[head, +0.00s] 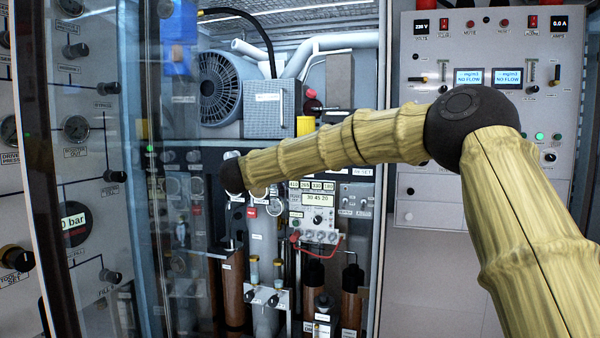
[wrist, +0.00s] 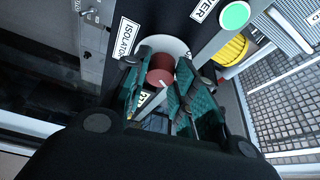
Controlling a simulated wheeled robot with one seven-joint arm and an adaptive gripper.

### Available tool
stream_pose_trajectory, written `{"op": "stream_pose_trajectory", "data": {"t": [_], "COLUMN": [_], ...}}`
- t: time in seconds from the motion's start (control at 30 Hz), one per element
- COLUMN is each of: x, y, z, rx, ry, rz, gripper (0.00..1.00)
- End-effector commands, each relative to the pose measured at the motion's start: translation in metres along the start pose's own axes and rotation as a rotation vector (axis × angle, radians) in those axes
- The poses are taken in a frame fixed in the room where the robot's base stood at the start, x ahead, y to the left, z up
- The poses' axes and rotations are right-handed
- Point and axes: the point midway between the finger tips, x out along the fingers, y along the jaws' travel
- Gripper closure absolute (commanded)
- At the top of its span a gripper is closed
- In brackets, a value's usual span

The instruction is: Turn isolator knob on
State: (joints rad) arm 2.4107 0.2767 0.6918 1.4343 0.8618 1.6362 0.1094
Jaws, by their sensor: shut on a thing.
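The isolator knob (wrist: 160,70) is a round dull-red knob with a small pale mark on its face, set on a white round base. It shows in the wrist view beside a white label (wrist: 127,37) reading "ISOLATOR". My gripper (wrist: 164,64) has its two green padded fingers on either side of the knob, shut on it. In the head view my gripper is not visible, and I cannot make out the isolator knob there.
A green round button (wrist: 235,15) and a yellow cylinder (wrist: 232,50) are close to the right finger. In the head view, a glass door (head: 100,200) stands at left, a fan (head: 220,88) behind, and a control panel (head: 490,150) at right.

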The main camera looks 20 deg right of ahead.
Motion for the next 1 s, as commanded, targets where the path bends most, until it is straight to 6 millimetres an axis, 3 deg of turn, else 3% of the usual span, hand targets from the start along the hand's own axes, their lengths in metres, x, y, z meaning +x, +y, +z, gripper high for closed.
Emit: {"op": "stream_pose_trajectory", "data": {"t": [0.03, 0.4, 0.93, 0.97, 1.0], "x": [0.0007, 0.0009, 0.0007, 0.0007, 0.0006], "y": [0.0063, 0.0030, 0.0021, 0.0021, 0.0021], "z": [0.0002, -0.0003, -0.0003, -0.0003, -0.0002], "rx": [0.026, 0.165, 0.186, 0.186, 0.186], "ry": [0.002, 0.003, 0.003, 0.003, 0.002], "rz": [0.016, 0.073, 0.082, 0.082, 0.082], "gripper": [0.97, 0.97, 0.97, 0.71, 0.64]}}
